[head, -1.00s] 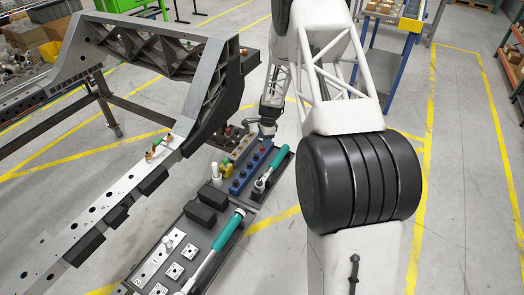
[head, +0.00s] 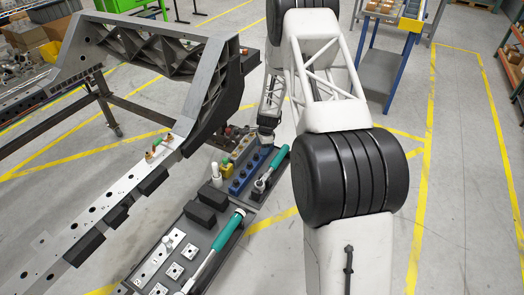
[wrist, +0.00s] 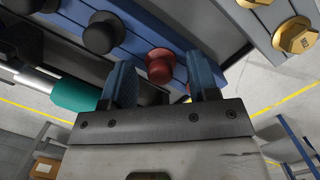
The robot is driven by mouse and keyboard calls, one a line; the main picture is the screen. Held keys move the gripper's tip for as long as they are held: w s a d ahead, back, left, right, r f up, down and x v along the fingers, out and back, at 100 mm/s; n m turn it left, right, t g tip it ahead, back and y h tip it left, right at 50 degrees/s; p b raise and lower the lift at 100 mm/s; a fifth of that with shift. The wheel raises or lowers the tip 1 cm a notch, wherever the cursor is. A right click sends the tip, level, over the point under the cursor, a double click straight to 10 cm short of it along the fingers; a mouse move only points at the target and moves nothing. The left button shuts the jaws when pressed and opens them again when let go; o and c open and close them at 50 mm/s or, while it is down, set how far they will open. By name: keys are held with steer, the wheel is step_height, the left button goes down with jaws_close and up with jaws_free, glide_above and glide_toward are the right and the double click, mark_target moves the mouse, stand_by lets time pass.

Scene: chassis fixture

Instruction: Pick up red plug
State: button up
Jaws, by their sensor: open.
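The red plug (wrist: 160,66) stands at the end of a blue strip (wrist: 145,30), in line with black knobs (wrist: 103,33), in the wrist view. My gripper (wrist: 162,80) is open, with one blue finger on each side of the red plug and a visible gap on both sides. In the head view my gripper (head: 265,137) is over the far end of the blue rack (head: 238,184). I cannot make out the red plug there; the gripper appears to cover that end.
Gold hex bolts (wrist: 295,36) sit on a grey strip beside the blue one. A teal-handled tool (head: 228,232) and another teal-handled tool (head: 278,158) lie in the tray. Black blocks (head: 207,203) are nearby. A large grey chassis beam (head: 160,58) stands at the left.

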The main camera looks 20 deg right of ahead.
stand_by(0.4)
jaws_close()
steer(key=shift+r, duration=0.1)
step_height(320, 180, up, 10)
stand_by(1.0)
stand_by(0.6)
steer(key=shift+r, duration=2.15)
steer(key=shift+f, duration=0.1)
